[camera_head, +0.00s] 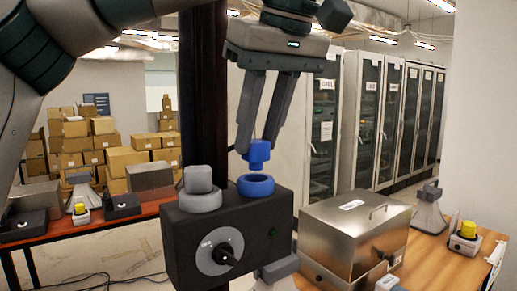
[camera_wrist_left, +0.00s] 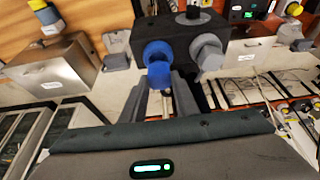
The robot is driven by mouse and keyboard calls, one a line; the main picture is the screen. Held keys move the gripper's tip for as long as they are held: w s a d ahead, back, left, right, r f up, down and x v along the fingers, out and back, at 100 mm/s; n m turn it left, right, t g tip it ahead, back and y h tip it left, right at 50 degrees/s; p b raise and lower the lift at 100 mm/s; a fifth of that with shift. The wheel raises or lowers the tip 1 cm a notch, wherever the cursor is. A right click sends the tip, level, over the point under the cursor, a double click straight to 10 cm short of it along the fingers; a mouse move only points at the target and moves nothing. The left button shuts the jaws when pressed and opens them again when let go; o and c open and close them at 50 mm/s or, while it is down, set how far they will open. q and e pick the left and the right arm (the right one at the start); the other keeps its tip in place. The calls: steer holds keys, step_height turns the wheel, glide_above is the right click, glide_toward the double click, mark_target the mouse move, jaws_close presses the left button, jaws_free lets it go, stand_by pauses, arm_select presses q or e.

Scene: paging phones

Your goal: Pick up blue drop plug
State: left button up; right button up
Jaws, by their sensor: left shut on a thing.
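The blue drop plug (camera_head: 259,151) is between the fingertips of my left gripper (camera_head: 257,139), which is shut on it. The plug is upright, just above a blue ring socket (camera_head: 256,186) on top of a black box with a grey dial (camera_head: 228,240). A small gap shows between plug and ring. In the left wrist view the plug (camera_wrist_left: 159,76) sits between the fingers, overlapping the blue ring (camera_wrist_left: 157,50). A grey plug (camera_head: 198,179) stands in the grey ring (camera_head: 199,201) to the left. My right gripper is not in view.
A metal case (camera_head: 355,228) stands close to the right of the black box on a wooden table (camera_head: 446,264). A yellow-topped device (camera_head: 466,237) is further right. A red-brown table (camera_head: 82,232) with several devices is at left. Cabinets and cardboard boxes stand behind.

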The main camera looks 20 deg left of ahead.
arm_select(q)
steer(key=shift+r, duration=0.8)
steer(key=s+d+r, duration=0.5)
steer(key=d+r, duration=0.1)
steer(key=d, duration=0.4)
steer(key=shift+d+r, duration=0.35)
steer(key=shift+f, duration=0.1)
